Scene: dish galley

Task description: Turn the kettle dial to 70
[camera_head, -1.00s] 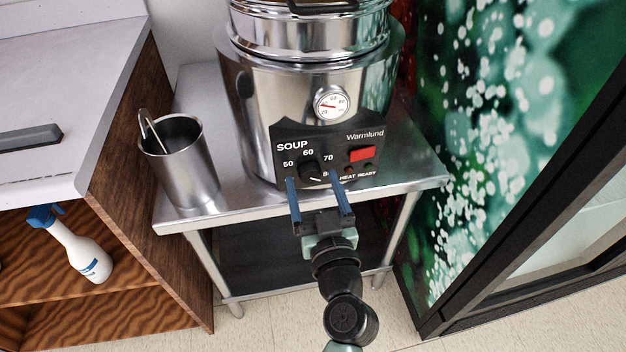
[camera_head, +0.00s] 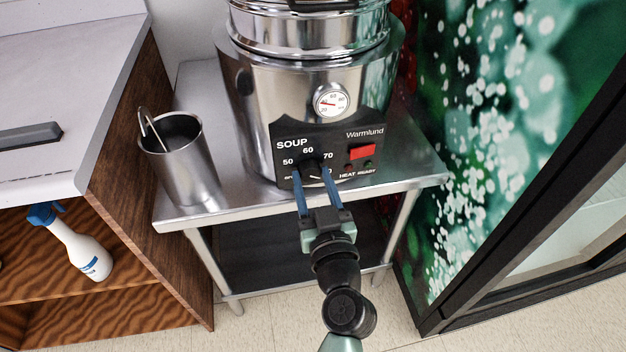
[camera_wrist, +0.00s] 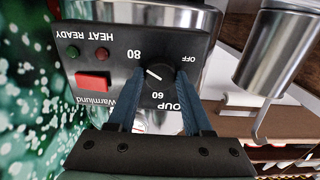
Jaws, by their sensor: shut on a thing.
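The kettle (camera_head: 250,110) is a shiny steel soup kettle with a black control panel (camera_head: 345,135). Its black dial (camera_head: 311,170) sits among the marks 50, 60, 70 and 80. My gripper (camera_head: 312,168) is shut on the dial, one blue finger on each side. In the wrist view, upside down, the dial (camera_wrist: 158,86) shows between the fingers (camera_wrist: 160,78). Its white pointer line slants toward the 80 mark. The 70 mark is hidden behind a finger there but shows in the head view.
A round gauge (camera_head: 332,102) and a red rectangle (camera_head: 361,151) are on the kettle's front. A steel cup with a utensil (camera_head: 185,170) stands left on the steel table (camera_head: 235,207). A wooden cabinet (camera_head: 140,180) is at left, a dark-framed door (camera_head: 500,290) at right.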

